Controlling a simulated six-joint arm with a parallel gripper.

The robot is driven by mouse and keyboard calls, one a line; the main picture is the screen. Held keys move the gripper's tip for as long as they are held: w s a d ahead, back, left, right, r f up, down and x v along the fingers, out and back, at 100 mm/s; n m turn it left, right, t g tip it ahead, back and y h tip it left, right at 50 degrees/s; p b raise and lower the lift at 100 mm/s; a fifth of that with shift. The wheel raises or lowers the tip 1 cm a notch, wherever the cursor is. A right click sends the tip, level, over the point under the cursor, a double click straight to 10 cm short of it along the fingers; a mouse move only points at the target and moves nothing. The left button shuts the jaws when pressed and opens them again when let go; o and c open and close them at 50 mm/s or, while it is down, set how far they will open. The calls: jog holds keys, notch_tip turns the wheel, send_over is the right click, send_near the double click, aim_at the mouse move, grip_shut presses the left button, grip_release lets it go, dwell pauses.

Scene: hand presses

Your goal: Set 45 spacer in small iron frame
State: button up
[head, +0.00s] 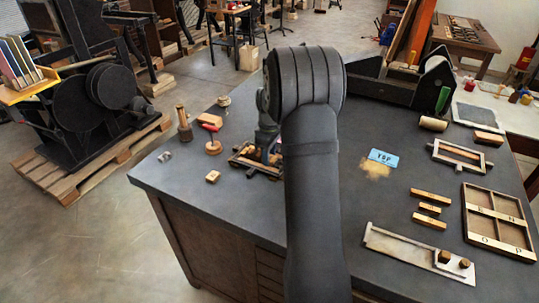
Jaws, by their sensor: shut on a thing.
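My gripper (262,156) points down over a small dark frame (240,163) at the left part of the bench, partly hidden by my arm. It is shut on a small piece, which I take to be the 45 spacer; the piece is too small and covered to make out. I cannot tell whether the piece touches the frame. Wooden pieces show inside this frame. A second, paler metal frame (436,154) with a wooden block (460,153) inside lies at the right. No number is readable on any spacer.
Left of the frame are a small wooden block (212,176), a round-based handle tool (213,147) and an upright wooden-handled tool (184,125). Wooden strips (431,195), a divided tray (467,215), a metal composing stick (400,246) and a blue card (384,158) lie right of my arm.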

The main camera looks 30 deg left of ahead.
jog(key=shift+o, duration=0.2)
jog(key=shift+s+d+f, duration=0.15)
jog(key=shift+s+f, duration=0.05)
jog(key=shift+f, duration=0.65)
jog(key=o, duration=0.9)
notch_tip(320, 180, up, 14)
jog(key=shift+w+f, duration=0.2)
notch_tip(320, 180, down, 11)
jog(key=shift+r, duration=0.1)
